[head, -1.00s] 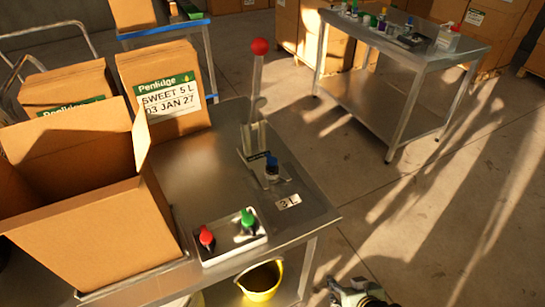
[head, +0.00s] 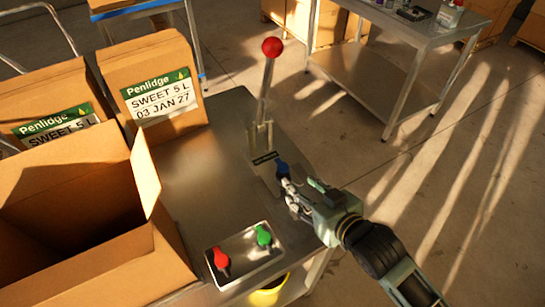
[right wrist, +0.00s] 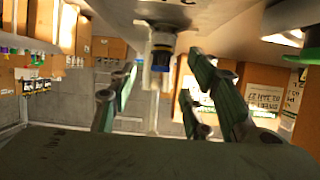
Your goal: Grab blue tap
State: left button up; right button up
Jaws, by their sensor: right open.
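In the right wrist view the blue tap (right wrist: 161,62) shows ahead, between the two spread fingers of the open gripper (right wrist: 163,75), with gaps on both sides. The gripper hides part of the table around the tap in the head view. My left gripper is not in view.
A tray (head: 243,257) with a red tap (head: 221,260) and a green tap (head: 264,236) sits at the table's front. The lever's red knob (head: 271,47) stands tall behind the blue tap. An open carton (head: 90,265) fills the left. A yellow bucket (head: 268,292) is below.

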aim_at(290, 177)
jog(key=shift+w+a+f, duration=0.1)
jog(key=shift+w+a, duration=0.4)
jog(key=shift+w, duration=0.25)
jog(key=p+x, duration=0.1)
jog(key=x, duration=0.2)
jog(key=shift+a+p, duration=0.15)
jog(key=shift+p, duration=0.25)
jog(key=shift+x, duration=1.15)
jog(key=shift+w+a+f, duration=0.15)
jog(key=shift+w+f, duration=0.05)
jog(key=shift+f, duration=0.05)
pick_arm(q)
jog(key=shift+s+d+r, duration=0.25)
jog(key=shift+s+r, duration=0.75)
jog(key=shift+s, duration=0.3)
pick_arm(e)
jog(key=c, duration=0.8)
